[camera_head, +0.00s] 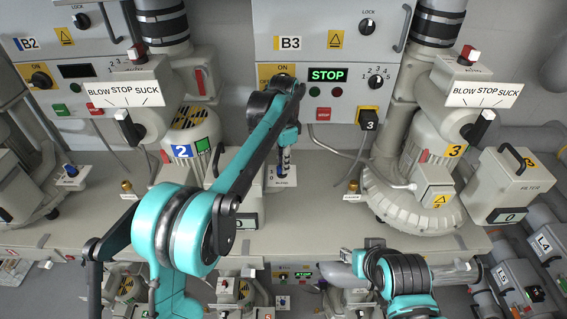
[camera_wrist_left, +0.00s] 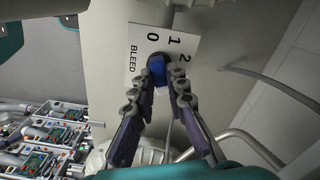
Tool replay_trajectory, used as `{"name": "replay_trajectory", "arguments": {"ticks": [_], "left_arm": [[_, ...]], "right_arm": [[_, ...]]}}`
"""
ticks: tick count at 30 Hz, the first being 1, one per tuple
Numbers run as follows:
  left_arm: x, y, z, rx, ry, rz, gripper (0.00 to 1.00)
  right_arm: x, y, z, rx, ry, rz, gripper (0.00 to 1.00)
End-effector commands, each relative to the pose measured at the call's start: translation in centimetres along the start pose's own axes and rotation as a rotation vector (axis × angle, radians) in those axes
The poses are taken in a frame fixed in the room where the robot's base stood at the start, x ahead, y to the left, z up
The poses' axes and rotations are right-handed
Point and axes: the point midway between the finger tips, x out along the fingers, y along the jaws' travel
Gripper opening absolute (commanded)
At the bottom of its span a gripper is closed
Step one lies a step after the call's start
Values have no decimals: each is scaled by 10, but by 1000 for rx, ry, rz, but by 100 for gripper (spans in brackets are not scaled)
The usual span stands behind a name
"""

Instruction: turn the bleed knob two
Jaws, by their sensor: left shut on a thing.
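The bleed knob (camera_wrist_left: 157,70) is blue and stands on a white plate (camera_wrist_left: 178,42) marked 0, 1, 2 and BLEED in the left wrist view. My left gripper (camera_wrist_left: 157,85) is shut on the knob, with one finger on each side of it. The fingers hide part of the knob, and I cannot tell exactly which number it points to. In the head view, my left gripper (camera_head: 286,150) reaches down at the plate (camera_head: 289,177), between blowers 2 and 3.
Panel B3 (camera_head: 345,44) with a green STOP display stands behind. Blower 3 (camera_head: 415,170), its suck-blow lever (camera_head: 480,125) and a filter box (camera_head: 505,185) are at the right. Blower 2 (camera_head: 190,135) is at the left. A grey cable (camera_head: 340,152) hangs right of the plate.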

Motion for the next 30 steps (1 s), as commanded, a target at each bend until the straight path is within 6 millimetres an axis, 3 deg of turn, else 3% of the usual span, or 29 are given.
{"name": "replay_trajectory", "arguments": {"ticks": [11, 30], "left_arm": [[-1, 0, 0, -89, 0, 0, 0], [-2, -3, 1, -590, 1, -1, 0]], "right_arm": [[2, 0, 1, 0, 0, 0, 40], [9, 0, 7, 0, 0, 0, 40]]}}
